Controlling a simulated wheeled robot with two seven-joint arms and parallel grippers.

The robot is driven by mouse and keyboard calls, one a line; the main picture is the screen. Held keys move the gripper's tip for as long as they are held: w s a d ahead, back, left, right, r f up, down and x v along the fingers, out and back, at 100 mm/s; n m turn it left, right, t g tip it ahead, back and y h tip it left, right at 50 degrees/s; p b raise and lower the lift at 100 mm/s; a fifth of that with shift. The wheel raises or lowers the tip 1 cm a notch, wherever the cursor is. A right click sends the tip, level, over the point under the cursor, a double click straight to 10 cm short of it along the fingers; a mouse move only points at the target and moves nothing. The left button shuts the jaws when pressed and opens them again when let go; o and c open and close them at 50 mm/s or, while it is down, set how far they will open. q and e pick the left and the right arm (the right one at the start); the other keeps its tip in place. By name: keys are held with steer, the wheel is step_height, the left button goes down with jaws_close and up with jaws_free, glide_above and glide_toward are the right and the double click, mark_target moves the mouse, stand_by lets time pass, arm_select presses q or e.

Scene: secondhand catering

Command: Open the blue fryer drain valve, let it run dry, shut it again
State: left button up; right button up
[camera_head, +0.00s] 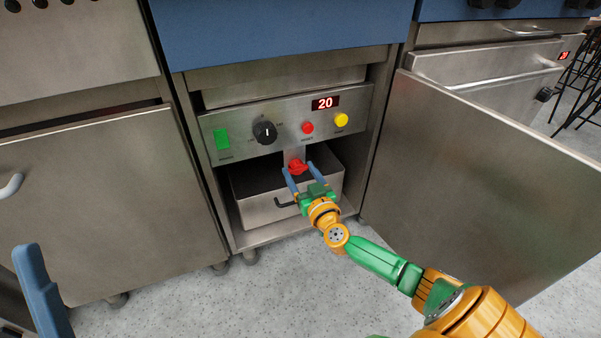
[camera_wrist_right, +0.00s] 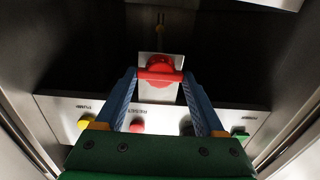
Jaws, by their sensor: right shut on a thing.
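The blue fryer (camera_head: 285,30) stands in the middle of the head view with its cabinet open. Its red drain valve handle (camera_head: 297,167) sits below the control panel, above a metal oil pan (camera_head: 262,211). My right gripper (camera_head: 299,168) reaches into the cabinet, shut on the red handle. In the right wrist view the handle (camera_wrist_right: 160,75) lies crosswise between the blue fingertips, in front of a pale plate. No running oil is visible; the pan's inside is mostly hidden. One blue finger of my left gripper (camera_head: 41,292) shows at the lower left, apart from everything.
The control panel (camera_head: 290,118) has a green switch, a black dial, red and yellow buttons and a display reading 20. The open steel door (camera_head: 480,185) stands to the right of my right arm. A closed cabinet (camera_head: 95,200) is at left. The speckled floor in front is clear.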

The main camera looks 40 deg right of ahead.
steer(key=shift+r+m+p, duration=0.1)
steer(key=shift+m+p, duration=0.5)
steer(key=shift+m, duration=0.6)
steer(key=m, duration=0.3)
steer(key=shift+p, duration=0.3)
arm_select(q)
steer(key=w+f+n+g+y, duration=0.2)
steer(key=w+f+g+y, duration=0.4)
steer(key=f, duration=0.4)
arm_select(e)
steer(key=shift+d+m, duration=0.1)
steer(key=shift+m, duration=1.1)
steer(key=shift+f+m, duration=0.2)
steer(key=shift+m, duration=1.6)
steer(key=m, duration=0.3)
arm_select(q)
step_height(320, 180, up, 6)
steer(key=s+m+t+h, duration=0.1)
steer(key=t+h, duration=0.2)
steer(key=shift+s+d+h+b, duration=0.15)
steer(key=shift+s+h+b, duration=0.15)
steer(key=shift+b, duration=0.15)
arm_select(e)
steer(key=shift+m, duration=1.5)
